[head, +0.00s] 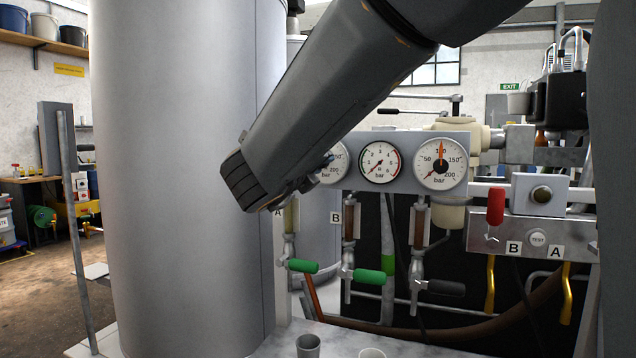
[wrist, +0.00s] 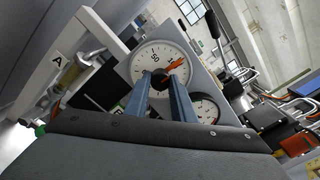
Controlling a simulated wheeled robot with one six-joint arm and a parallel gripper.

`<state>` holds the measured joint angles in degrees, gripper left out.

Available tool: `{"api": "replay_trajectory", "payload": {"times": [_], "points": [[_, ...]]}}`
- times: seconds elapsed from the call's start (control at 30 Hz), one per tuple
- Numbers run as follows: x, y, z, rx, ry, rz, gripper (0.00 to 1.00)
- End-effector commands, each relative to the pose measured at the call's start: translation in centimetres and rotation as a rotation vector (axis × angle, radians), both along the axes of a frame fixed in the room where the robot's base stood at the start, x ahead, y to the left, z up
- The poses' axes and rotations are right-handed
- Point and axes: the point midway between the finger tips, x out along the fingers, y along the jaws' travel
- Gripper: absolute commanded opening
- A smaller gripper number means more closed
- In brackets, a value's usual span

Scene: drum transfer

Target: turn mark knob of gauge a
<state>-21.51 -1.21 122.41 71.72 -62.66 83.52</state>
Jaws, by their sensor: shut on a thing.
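Gauge a (head: 341,172) is the leftmost round white dial on the grey panel, and my arm partly hides it in the head view. In the wrist view its dial (wrist: 148,58) faces me with an orange-red mark hand (wrist: 178,64) pointing to the upper right of the picture. My gripper (wrist: 165,86) reaches the dial centre with its two blue-grey fingers. In the head view my gripper's fingertips (head: 327,161) are at the dial's left side.
A middle gauge (head: 380,162) and a right gauge (head: 441,163) share the panel. Below are valves with green handles (head: 369,276) and a black handle (head: 446,287). A large grey tank (head: 180,190) stands close on the left. A red handle (head: 495,205) is at the right.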

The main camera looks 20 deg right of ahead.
Motion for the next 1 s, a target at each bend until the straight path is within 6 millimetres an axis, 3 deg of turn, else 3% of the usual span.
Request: {"api": "replay_trajectory", "payload": {"times": [0.4,0.9,0.93,1.0], "points": [[0.06,0.08,-0.23,0.128,-0.091,0.001,0.0],[0.03,0.07,-0.13,0.14,-0.099,0.001,0.0],[0.03,0.07,-0.13,0.14,-0.098,0.0,0.28],[0.02,0.07,-0.12,0.139,-0.099,0.0,0.39]]}}
